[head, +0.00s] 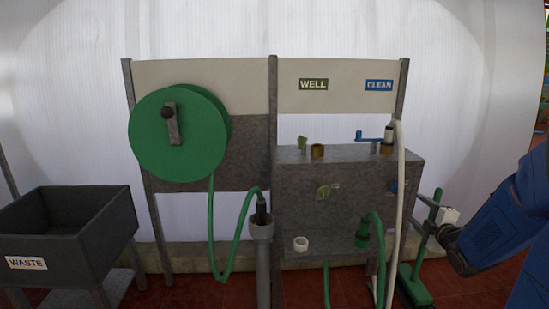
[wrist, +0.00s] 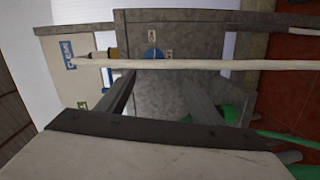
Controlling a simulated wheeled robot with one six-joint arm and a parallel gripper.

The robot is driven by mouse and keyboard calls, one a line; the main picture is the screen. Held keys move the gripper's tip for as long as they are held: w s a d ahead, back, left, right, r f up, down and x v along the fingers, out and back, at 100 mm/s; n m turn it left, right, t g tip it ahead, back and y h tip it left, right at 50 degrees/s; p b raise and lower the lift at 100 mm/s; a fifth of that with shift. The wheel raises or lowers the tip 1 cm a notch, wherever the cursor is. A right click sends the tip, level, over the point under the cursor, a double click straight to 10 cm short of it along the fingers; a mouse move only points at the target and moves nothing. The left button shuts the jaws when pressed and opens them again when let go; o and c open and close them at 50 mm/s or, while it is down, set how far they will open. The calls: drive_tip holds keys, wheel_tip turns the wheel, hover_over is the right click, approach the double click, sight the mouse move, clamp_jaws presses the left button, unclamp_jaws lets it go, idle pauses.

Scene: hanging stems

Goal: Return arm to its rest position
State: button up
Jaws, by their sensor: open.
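My blue arm (head: 497,232) reaches in from the right edge in the head view. My gripper (head: 427,224) is at its end, to the right of the grey valve box (head: 340,205) and the white hose (head: 398,200). In the wrist view, the two dark fingers of my gripper (wrist: 160,82) stand apart with nothing held between them. The white hose (wrist: 210,64) crosses that view just past the fingertips; I cannot tell whether they touch. The box face (wrist: 170,95) lies behind.
A green-handled brush (head: 415,285) stands close by my gripper. A green hose reel (head: 178,134) hangs on the frame at left, with its green hose (head: 212,225) looping to a grey post (head: 262,250). A dark WASTE bin (head: 75,240) stands far left. WELL (head: 313,84) and CLEAN (head: 379,85) signs hang above.

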drive_tip(key=s+a+m+g, duration=0.4)
drive_tip(key=s+a, duration=0.3)
drive_tip(key=s, duration=0.4)
drive_tip(key=s+a+m+g, duration=0.3)
drive_tip(key=s+a+m, duration=0.3)
drive_tip(key=s, duration=0.6)
drive_tip(key=s+a+m+g, duration=0.4)
drive_tip(key=s+a, duration=0.4)
drive_tip(key=s, duration=0.4)
drive_tip(key=shift+f+m+g+y, duration=0.3)
drive_tip(key=shift+m+y, duration=0.1)
drive_tip(key=shift+m, duration=0.3)
drive_tip(key=shift+a, duration=0.1)
